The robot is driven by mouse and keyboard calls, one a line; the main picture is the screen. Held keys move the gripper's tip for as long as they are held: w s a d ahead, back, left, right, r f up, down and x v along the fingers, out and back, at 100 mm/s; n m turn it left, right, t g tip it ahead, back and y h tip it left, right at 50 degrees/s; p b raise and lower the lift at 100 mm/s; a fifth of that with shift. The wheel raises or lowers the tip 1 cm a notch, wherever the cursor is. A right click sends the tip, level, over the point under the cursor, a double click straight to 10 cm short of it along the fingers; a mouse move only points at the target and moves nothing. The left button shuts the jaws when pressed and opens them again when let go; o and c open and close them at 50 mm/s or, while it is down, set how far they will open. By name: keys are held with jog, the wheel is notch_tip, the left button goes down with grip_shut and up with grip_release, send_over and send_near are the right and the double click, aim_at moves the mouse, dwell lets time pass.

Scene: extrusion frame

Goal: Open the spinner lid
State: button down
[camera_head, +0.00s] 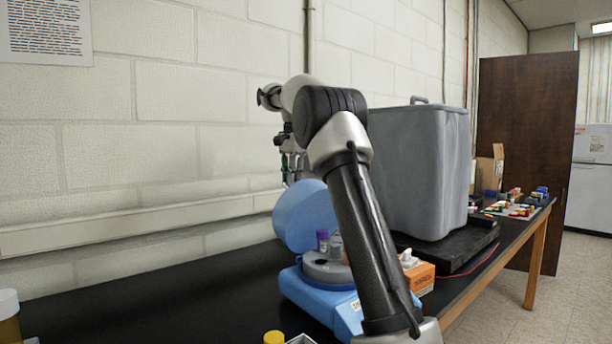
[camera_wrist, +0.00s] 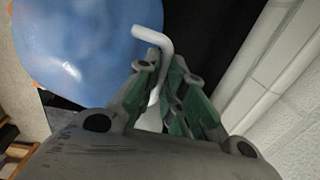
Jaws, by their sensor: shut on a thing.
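The spinner (camera_head: 312,293) is a blue box on the black bench. Its round blue lid (camera_head: 305,214) stands raised and tilted back at the rear, so the grey rotor (camera_head: 322,270) shows, partly behind my arm. The lid also fills the upper left of the wrist view (camera_wrist: 85,42). My gripper (camera_head: 289,158) is above and behind the lid. In the wrist view my gripper (camera_wrist: 166,82) is shut on a thin white bent rod (camera_wrist: 153,40). The rod's hooked end points toward the lid; I cannot tell whether it touches.
A purple-capped tube (camera_head: 322,238) and a clear vessel (camera_head: 336,246) show by the rotor. An orange tissue box (camera_head: 420,278) and a large grey covered box (camera_head: 425,165) stand to the right. The wall is close behind. The bench left of the spinner is mostly clear.

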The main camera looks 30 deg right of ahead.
jog(key=shift+w+a+f, duration=0.1)
jog(key=shift+w+f, duration=0.2)
jog(key=shift+w, duration=0.35)
jog(key=shift+w+a+f, duration=0.15)
jog(key=shift+w+f, duration=0.1)
jog(key=shift+w, duration=0.4)
jog(key=shift+w+a+f, duration=0.1)
jog(key=shift+w+f, duration=0.2)
jog(key=shift+w, duration=0.45)
jog(key=c, duration=1.6)
grip_release()
jog(key=shift+w+a+f, duration=0.1)
jog(key=shift+c, duration=0.2)
jog(key=shift+o, duration=0.6)
jog(key=shift+w+f, duration=0.15)
jog(key=shift+w, duration=0.05)
jog(key=shift+s+r, duration=0.15)
jog(key=shift+r, duration=0.05)
